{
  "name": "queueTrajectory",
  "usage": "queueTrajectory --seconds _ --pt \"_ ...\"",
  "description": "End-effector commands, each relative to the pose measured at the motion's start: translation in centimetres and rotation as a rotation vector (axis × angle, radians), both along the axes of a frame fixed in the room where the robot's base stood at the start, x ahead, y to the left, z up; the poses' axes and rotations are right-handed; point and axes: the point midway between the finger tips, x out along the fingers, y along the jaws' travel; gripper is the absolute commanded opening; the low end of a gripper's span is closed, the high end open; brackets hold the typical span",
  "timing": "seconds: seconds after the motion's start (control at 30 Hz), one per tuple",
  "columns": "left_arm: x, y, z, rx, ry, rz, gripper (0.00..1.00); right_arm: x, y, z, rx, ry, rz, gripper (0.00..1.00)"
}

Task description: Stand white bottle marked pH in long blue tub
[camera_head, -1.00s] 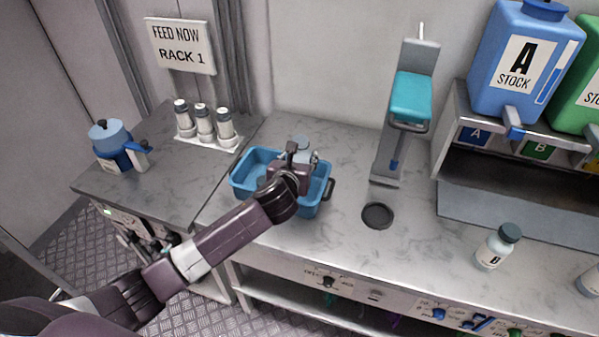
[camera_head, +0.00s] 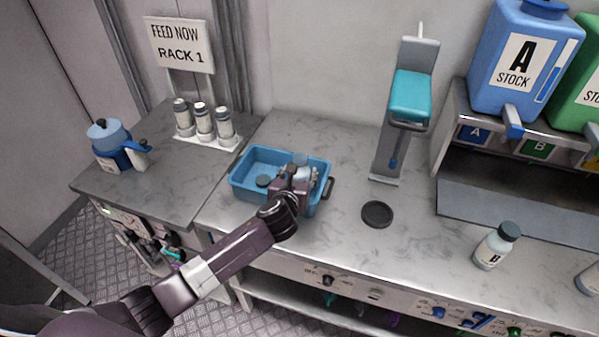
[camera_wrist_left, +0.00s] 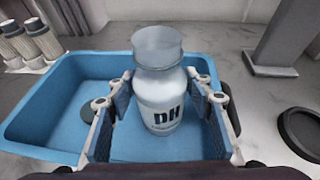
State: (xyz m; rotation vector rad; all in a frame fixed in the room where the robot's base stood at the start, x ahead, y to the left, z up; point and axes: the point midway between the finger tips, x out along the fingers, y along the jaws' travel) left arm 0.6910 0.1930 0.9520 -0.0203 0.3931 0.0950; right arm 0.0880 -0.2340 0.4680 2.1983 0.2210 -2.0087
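The white bottle marked pH (camera_wrist_left: 160,100), with a grey-blue cap, stands upright in the right part of the long blue tub (camera_wrist_left: 60,80). In the head view, the bottle's cap (camera_head: 300,158) shows above my left gripper (camera_head: 300,183), which hides most of its body. The blue tub (camera_head: 244,165) sits on the bench. In the left wrist view, my left gripper (camera_wrist_left: 160,88) has one finger on each side of the bottle, with narrow gaps between pads and bottle; it looks open. My right gripper is not in view.
A dark round disc (camera_head: 263,181) lies in the tub's left part. A black round pad (camera_head: 377,214) lies right of the tub, before a teal-topped stand (camera_head: 410,95). A white bottle marked B (camera_head: 495,248) stands farther right. Three bottles (camera_head: 204,120) stand at back left.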

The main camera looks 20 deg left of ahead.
Motion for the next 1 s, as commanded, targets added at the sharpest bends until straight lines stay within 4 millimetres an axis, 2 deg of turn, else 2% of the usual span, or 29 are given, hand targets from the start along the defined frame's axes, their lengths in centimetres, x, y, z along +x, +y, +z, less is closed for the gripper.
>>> queueTrajectory --seconds 0.1,0.47,0.63,1.0 --pt "0.0 0.0 0.0 0.000 0.000 0.000 0.60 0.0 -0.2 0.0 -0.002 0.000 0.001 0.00" --pt "-0.3 0.0 0.3 0.001 0.001 0.001 0.60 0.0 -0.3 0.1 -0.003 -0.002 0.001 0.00" --pt "-2.3 -0.2 1.2 0.000 0.000 -0.002 0.60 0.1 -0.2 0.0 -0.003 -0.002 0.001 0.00" --pt "-8.6 -0.8 3.7 0.000 0.000 -0.001 0.60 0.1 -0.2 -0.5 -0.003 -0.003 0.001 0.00"
